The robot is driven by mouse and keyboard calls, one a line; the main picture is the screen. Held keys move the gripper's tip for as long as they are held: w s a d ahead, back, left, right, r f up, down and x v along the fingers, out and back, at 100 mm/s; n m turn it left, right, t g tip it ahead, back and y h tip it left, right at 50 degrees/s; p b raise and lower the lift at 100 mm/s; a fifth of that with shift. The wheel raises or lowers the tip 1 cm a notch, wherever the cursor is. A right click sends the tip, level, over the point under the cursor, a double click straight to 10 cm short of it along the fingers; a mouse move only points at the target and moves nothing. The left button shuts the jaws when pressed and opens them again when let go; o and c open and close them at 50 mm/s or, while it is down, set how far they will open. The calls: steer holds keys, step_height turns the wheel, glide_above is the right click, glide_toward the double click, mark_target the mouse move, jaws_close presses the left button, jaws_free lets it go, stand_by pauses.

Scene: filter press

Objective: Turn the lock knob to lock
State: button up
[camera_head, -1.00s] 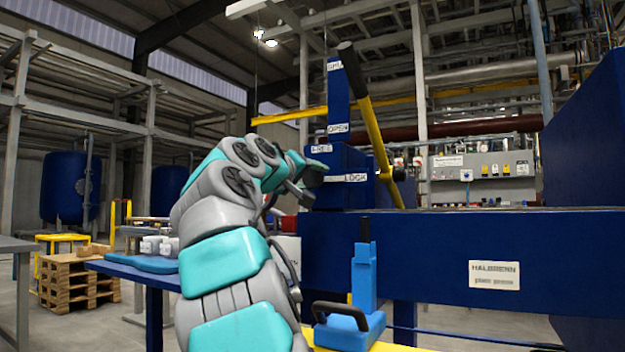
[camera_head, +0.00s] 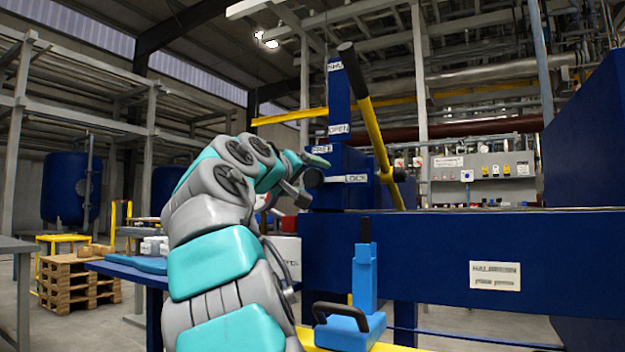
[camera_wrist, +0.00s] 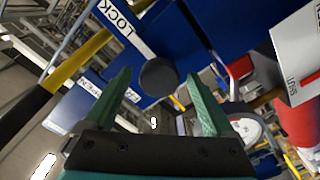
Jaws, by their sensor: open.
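The lock knob (camera_head: 313,178) is dark and round on the blue press housing (camera_head: 345,196). It also shows in the wrist view (camera_wrist: 158,76). The LOCK label (camera_head: 356,178) is to its right and the FREE label (camera_head: 322,149) is above it. My gripper (camera_head: 309,172) is at the knob, coming from the left. In the wrist view my gripper (camera_wrist: 157,74) is open, with its green fingers apart and the knob between the tips in the picture. I cannot tell whether they touch it.
A yellow lever (camera_head: 373,120) with black grip slants just right of the knob, beside a blue column with SHUT and OPEN labels. A blue tool with a black handle (camera_head: 342,312) stands below. A blue table (camera_head: 118,268) is at the left.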

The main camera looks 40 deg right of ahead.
steer(key=v, duration=0.6)
steer(key=shift+a, duration=0.2)
steer(key=shift+s, duration=0.1)
steer(key=s+a+f+n+t+y+p, duration=0.1)
steer(key=a+f+n+y+p, duration=0.2)
steer(key=a+f+y, duration=0.5)
steer(key=s+a+f+n+t+y+p, duration=0.1)
steer(key=a+f+n+y+p, duration=0.2)
steer(key=a+f, duration=0.55)
steer(key=s+a+f+g+y+p, duration=0.25)
steer(key=s+f, duration=0.45)
steer(key=f, duration=0.4)
steer(key=s+a+f+g+y+p, duration=0.1)
steer(key=s+f+g, duration=0.3)
steer(key=s+f, duration=0.55)
steer(key=s+a+f+m+g+y+p, duration=0.1)
steer(key=s+a+f+g, duration=0.3)
steer(key=s+f, duration=0.7)
steer(key=shift+s+a+f+y+p, duration=0.35)
steer(key=shift+s+a+y+p, duration=0.25)
steer(key=shift+s+a, duration=0.35)
